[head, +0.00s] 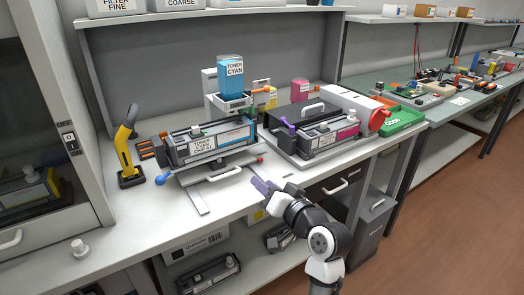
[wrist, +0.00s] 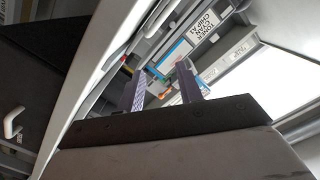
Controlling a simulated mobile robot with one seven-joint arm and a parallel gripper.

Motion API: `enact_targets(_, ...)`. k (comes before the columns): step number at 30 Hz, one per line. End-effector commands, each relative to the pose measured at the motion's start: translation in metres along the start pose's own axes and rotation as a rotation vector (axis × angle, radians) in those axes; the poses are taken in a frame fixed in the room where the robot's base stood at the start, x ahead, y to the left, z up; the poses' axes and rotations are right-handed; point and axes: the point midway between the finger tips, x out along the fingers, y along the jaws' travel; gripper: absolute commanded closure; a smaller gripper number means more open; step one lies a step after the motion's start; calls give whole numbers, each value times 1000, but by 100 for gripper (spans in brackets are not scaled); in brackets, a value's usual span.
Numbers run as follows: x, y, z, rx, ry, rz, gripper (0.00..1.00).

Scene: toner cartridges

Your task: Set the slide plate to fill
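My gripper (head: 262,186) is at the front edge of the white bench, right of and in front of the cyan filling station. In the wrist view, its two purple fingers (wrist: 162,90) stand apart with nothing between them. The station holds a grey cartridge (head: 200,146) labelled toner cyan chip, also in the wrist view (wrist: 197,36). A pale plate with a bar handle (head: 224,174) lies before the cartridge. I cannot tell which part is the slide plate or read its setting.
A second cartridge with a magenta end (head: 328,138) sits in a grey station to the right. A yellow and black tool (head: 126,150) stands at left. A green tray (head: 402,118) lies at the bench's right end. The front left bench top is mostly clear.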

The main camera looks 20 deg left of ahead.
Motion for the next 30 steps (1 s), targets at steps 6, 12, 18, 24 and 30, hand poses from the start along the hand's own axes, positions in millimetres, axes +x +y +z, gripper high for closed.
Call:
enact_targets(6,7,14,-43,425,-60,70,93)
enact_targets(12,7,32,-69,765,-88,173,100)
enact_targets(18,6,42,-78,925,-90,233,100)
enact_targets(24,21,45,-75,946,-92,239,100)
enact_targets(30,59,50,-69,942,-93,239,100)
